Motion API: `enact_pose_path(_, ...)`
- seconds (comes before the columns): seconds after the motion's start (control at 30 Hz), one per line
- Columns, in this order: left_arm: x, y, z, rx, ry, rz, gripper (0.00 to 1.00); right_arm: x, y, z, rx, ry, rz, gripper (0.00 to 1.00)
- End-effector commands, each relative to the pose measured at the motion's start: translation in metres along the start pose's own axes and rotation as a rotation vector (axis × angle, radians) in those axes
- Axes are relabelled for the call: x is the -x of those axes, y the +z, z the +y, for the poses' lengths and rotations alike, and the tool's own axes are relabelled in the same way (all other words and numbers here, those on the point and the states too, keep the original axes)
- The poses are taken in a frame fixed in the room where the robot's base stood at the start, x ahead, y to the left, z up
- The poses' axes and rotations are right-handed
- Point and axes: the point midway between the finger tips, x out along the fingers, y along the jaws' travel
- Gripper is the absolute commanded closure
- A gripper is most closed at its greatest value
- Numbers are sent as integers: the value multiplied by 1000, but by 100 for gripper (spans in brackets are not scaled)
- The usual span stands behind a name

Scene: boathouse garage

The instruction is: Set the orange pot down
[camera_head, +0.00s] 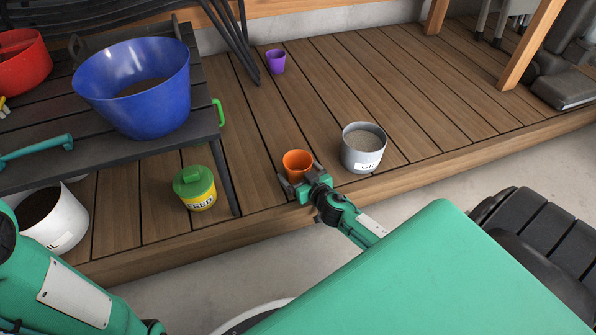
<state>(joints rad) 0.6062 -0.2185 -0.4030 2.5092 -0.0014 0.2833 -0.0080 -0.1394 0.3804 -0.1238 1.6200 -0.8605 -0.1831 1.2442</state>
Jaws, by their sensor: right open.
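The orange pot (297,161) stands upright on the wooden deck near its front edge, as far as I can tell. My right gripper (295,183) is open at the near side of the pot, with its fingers low and close to the pot's wall. Whether the fingers touch the pot I cannot tell. The pot's lower near part is hidden by the gripper. My left arm shows at the lower left, but its gripper is out of view.
A grey bucket of gravel (364,148) stands right of the pot. A green-lidded feed tin (195,188) stands left. A purple pot (275,61) is farther back. A dark bench (52,137) holds a blue tub (137,90). The deck behind the orange pot is clear.

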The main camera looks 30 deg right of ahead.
Motion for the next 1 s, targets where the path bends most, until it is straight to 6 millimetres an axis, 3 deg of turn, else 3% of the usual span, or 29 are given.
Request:
enact_pose_path(0.6,-16,8,-4,2,-3,-9,64,106,-1,0,-4,2,-3,5)
enact_pose_path(0.8,-19,9,-5,2,1,-9,64,127,0,0,-2,1,-2,5)
enact_pose_path(1.0,-18,9,-5,0,7,-10,64,133,0,0,0,1,0,5)
